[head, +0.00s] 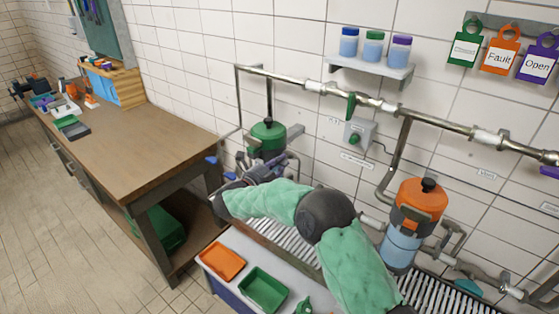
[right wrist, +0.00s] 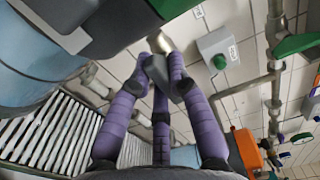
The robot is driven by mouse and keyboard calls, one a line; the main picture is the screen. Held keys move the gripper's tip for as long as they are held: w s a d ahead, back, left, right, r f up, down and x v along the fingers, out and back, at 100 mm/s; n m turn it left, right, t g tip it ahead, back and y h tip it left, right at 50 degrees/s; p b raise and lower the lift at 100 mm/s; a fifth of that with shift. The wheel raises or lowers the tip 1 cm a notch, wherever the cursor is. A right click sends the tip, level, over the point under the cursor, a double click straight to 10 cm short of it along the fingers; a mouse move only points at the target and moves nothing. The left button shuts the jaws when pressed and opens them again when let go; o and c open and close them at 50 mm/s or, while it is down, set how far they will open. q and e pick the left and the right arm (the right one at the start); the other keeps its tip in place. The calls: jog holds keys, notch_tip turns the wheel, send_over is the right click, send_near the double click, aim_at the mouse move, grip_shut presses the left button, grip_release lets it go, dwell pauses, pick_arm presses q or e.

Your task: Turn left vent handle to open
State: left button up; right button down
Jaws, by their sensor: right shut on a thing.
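The left filter unit with a green lid (head: 268,136) stands against the tiled wall at the end of the pipe run. My right gripper (head: 272,166) is beside its lower right side. In the right wrist view my purple fingers (right wrist: 164,75) are shut around a small grey handle (right wrist: 182,87), which I take as the left vent handle. A brass-coloured stem (right wrist: 155,40) shows just beyond the fingertips, close to the big grey-and-green body. The handle is partly covered by the fingers, and its exact angle is hard to tell. My left gripper is not in view.
A second unit with an orange lid (head: 421,200) stands to the right. A grey wall box with a green button (head: 360,136) is above my forearm. Pipes (head: 330,90) run along the wall. A wooden workbench (head: 130,140) is at left. Orange (head: 222,262) and green (head: 263,290) trays are in front.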

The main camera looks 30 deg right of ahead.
jog(key=shift+n, duration=0.3)
jog(key=c, duration=1.2)
grip_release()
jog(key=shift+v, duration=4.05)
jog(key=shift+w+f, duration=0.1)
